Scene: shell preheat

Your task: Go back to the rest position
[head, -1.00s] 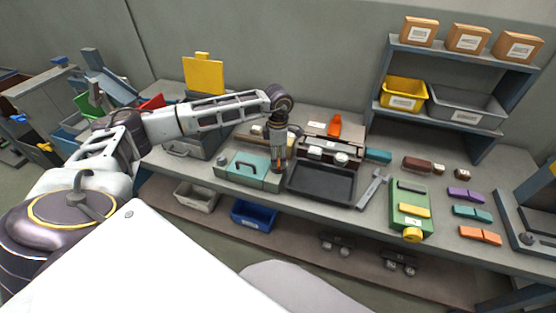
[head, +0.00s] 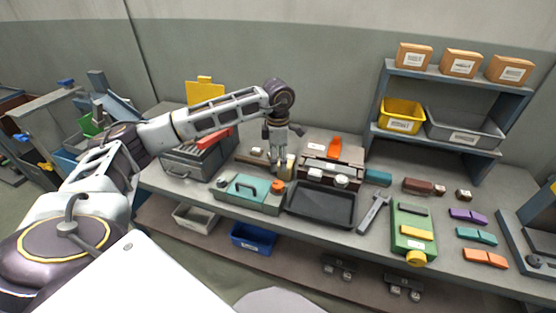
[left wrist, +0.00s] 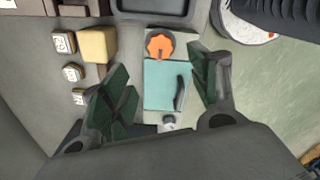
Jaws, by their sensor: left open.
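My left gripper (head: 279,166) is open and empty, with its fingers pointing down above the workbench (head: 345,223), near the back right of the teal box (head: 238,195). The teal box has a dark handle and an orange knob (head: 278,185) at its right end. In the left wrist view the teal box (left wrist: 165,85) and orange knob (left wrist: 160,45) show between the two spread finger pads (left wrist: 160,92), below them. My right gripper is in neither view.
A black tray (head: 320,214) lies right of the teal box. A brown device (head: 330,172) stands behind it. A shelf (head: 440,139) with bins stands at the back right.

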